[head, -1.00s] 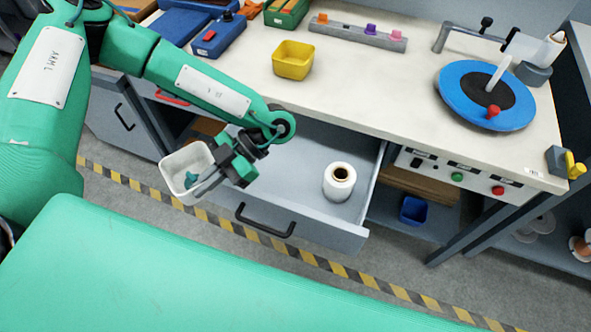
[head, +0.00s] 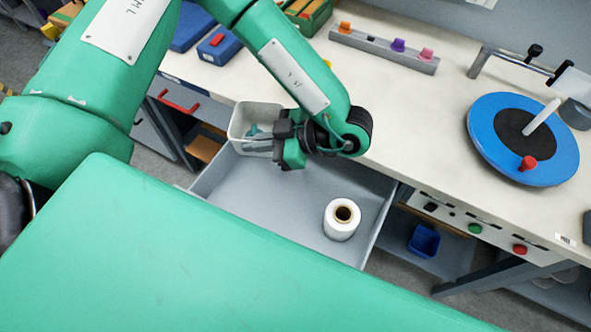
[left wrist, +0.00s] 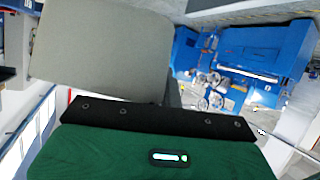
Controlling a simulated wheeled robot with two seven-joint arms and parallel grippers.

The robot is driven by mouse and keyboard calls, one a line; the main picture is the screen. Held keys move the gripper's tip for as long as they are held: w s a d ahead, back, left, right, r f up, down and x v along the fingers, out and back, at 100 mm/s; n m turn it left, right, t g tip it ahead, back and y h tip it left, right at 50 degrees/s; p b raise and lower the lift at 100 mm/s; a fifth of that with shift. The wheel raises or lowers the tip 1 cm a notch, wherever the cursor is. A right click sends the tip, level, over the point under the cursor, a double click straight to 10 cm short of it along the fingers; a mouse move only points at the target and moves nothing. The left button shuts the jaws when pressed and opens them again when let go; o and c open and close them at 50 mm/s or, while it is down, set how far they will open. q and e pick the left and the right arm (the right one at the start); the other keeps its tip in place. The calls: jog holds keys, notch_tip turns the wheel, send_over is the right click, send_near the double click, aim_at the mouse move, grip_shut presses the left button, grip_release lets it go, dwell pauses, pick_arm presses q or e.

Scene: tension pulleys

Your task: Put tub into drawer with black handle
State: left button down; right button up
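A white tub (head: 247,119) is held by its near right wall in my left gripper (head: 279,140), with a teal fingertip showing inside it. In the left wrist view a plain grey face, apparently the tub (left wrist: 100,50), fills the upper left. The tub appears over the back left part of the open grey drawer (head: 262,196), near the bench edge; its exact height is unclear. The drawer's front and black handle are now hidden by my green body. A white roll (head: 341,224) stands in the drawer's right part. My right gripper is not in view.
A closed drawer with a red handle (head: 180,103) is to the left. The drawer floor left of the roll is clear. On the bench (head: 420,140) are a blue turntable (head: 555,160) and a rail with coloured pegs (head: 385,48). A blue bin (head: 424,241) is underneath.

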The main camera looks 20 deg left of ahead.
pick_arm(q)
jog(key=shift+s+f, duration=0.2)
jog(key=shift+f, duration=9.55)
jog(key=shift+f, duration=0.2)
